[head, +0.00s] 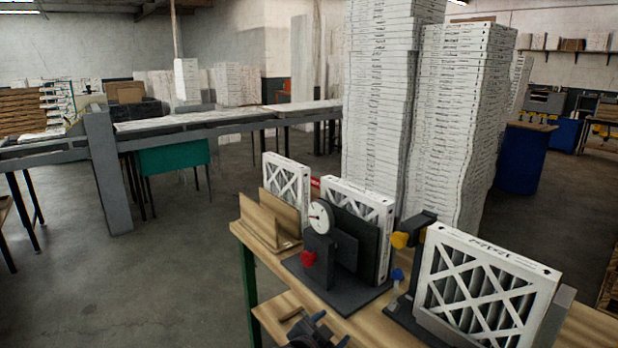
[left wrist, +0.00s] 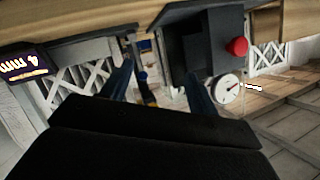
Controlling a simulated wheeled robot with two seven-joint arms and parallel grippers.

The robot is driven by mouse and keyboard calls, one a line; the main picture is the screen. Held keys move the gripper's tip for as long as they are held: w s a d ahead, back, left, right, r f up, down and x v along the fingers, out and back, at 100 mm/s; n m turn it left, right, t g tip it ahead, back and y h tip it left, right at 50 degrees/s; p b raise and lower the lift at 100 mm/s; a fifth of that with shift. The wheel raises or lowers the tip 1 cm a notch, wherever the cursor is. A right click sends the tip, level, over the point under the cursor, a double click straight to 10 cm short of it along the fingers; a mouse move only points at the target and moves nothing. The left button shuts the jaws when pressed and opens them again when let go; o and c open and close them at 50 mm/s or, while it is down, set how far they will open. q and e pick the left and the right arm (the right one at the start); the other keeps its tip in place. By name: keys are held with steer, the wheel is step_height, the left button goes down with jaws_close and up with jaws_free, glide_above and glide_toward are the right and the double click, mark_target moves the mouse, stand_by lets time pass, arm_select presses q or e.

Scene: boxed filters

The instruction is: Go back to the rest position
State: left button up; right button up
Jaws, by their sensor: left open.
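My left gripper (head: 318,330) shows at the bottom edge of the head view, in front of the wooden bench (head: 350,325). In the left wrist view my left gripper (left wrist: 160,85) has its two fingers spread apart with nothing between them. My right gripper is in neither view. A boxed filter (head: 485,290) with a white cross-lattice face stands in a dark holder at the right of the bench. A second filter (head: 372,205) stands behind a dark gauge fixture (head: 335,245). A third filter (head: 287,172) stands in a wooden holder (head: 270,222) at the left.
The gauge fixture carries a round white dial (head: 320,216) and a red knob (head: 307,258). A digital display (left wrist: 24,64) shows in the left wrist view. Tall stacks of white boxes (head: 385,110) rise behind the bench. Open floor (head: 160,280) lies to the left.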

arm_select(q)
steer(key=s+a+f+n+g+y, duration=0.45)
steer(key=s+a+f, duration=0.75)
steer(key=s, duration=0.4)
steer(key=s+a+f+n+g+y, duration=0.4)
steer(key=s+a+f, duration=0.5)
steer(key=s+a, duration=0.6)
steer(key=s+d+f, duration=0.1)
steer(key=s+f, duration=0.1)
steer(key=f, duration=1.2)
steer(key=s+d+f+g+h, duration=0.1)
steer(key=s+f, duration=0.1)
steer(key=f, duration=1.3)
steer(key=s+d+f+g, duration=0.1)
steer(key=s+f, duration=0.1)
steer(key=f, duration=1.2)
steer(key=shift+d+f+n, duration=0.25)
steer(key=shift+n, duration=0.2)
steer(key=shift+h, duration=0.25)
